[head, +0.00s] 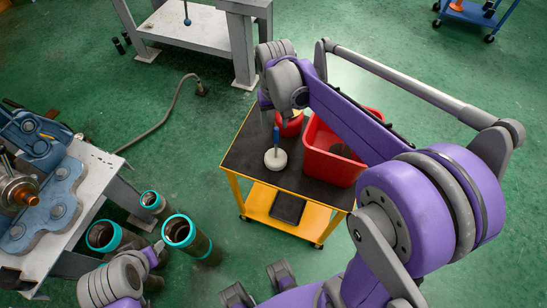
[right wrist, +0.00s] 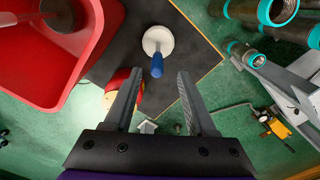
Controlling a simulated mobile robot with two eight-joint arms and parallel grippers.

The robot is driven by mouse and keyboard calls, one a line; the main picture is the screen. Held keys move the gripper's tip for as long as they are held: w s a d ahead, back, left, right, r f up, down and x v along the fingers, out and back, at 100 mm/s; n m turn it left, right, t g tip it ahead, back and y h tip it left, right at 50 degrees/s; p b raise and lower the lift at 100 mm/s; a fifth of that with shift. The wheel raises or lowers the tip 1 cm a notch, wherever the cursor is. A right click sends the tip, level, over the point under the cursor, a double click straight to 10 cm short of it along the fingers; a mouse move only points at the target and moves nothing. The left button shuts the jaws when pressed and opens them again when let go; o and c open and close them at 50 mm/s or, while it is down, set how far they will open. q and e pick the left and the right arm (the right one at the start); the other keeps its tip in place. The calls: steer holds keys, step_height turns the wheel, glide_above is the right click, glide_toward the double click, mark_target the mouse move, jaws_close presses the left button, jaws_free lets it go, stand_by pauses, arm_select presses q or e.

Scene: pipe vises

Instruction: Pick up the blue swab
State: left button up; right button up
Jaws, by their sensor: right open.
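The blue swab has a blue handle and a round white head. It stands handle up on the dark top of the yellow cart; its blue handle (head: 276,138) shows in the head view. In the right wrist view its handle (right wrist: 157,66) points toward the space between my fingertips. My right gripper (right wrist: 160,80) is open and empty, its two fingers spread either side of the line to the handle. Contact with the swab is not visible. In the head view the right wrist hangs over the far side of the cart. Part of my left arm shows at lower left, its gripper not discernible.
A red bin (head: 325,158) stands on the yellow cart (head: 240,157) right of the swab, with a brown round thing inside. A small red container (head: 291,126) stands behind the swab. Teal-rimmed pipes (head: 185,235) and a vise bench (head: 95,175) are at left.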

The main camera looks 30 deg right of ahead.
mark_target(276, 137)
step_height(276, 137, down, 7)
steer(key=shift+s+d+f, duration=0.1)
steer(key=shift+d+f, duration=0.05)
steer(key=shift+f, duration=0.05)
jaws_close()
stand_by(0.5)
